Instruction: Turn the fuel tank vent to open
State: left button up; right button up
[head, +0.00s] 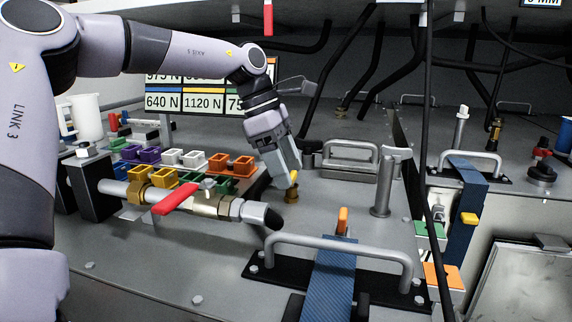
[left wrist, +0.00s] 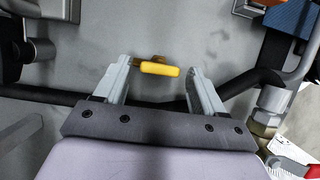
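The vent is a small brass fitting (head: 291,195) with a yellow lever (head: 294,177) on the grey tank top, right of the colored blocks. My left gripper (head: 287,181) reaches down to it from above. In the left wrist view, the yellow lever (left wrist: 160,68) lies crosswise between the tips of my open left gripper (left wrist: 160,70), with a gap at each side. The brass body is mostly hidden behind the lever there. I cannot tell whether the fingers touch the lever in depth. My right gripper is not in view.
A red-handled valve (head: 178,199) on a pipe with a black end (head: 260,214) is left of the vent. A grey bar handle (head: 330,241) and blue strap (head: 334,275) are in front. A metal handle bracket (head: 350,160) and upright post (head: 382,185) stand to the right.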

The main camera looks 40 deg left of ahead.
pick_arm(q)
jog(key=c, duration=0.8)
jog(key=n+b, duration=0.1)
jog(key=n, duration=0.1)
jog(key=n+t+y+b, duration=0.1)
jog(key=b, duration=0.1)
jog(key=shift+s+d+f+n, duration=0.1)
jog(key=shift+s+n, duration=0.05)
jog(key=shift+n, duration=0.25)
jog(key=n+y+b, duration=0.1)
jog(key=n, duration=0.1)
jog(key=n+t+b, duration=0.1)
jog(key=n+b, duration=0.1)
jog(key=n, duration=0.1)
jog(key=shift+s+d+y, duration=0.1)
jog(key=shift+d+y, duration=0.1)
jog(key=shift+y, duration=0.2)
jog(key=n, duration=0.2)
jog(key=n+y+b, duration=0.1)
jog(key=n, duration=0.1)
jog(key=shift+d+y, duration=0.2)
jog(key=shift+y, duration=0.1)
jog(key=n+y, duration=0.1)
jog(key=n, duration=0.1)
jog(key=n+b, duration=0.1)
jog(key=n, duration=0.2)
jog(key=shift+d+y, duration=0.2)
jog(key=shift+y, duration=0.2)
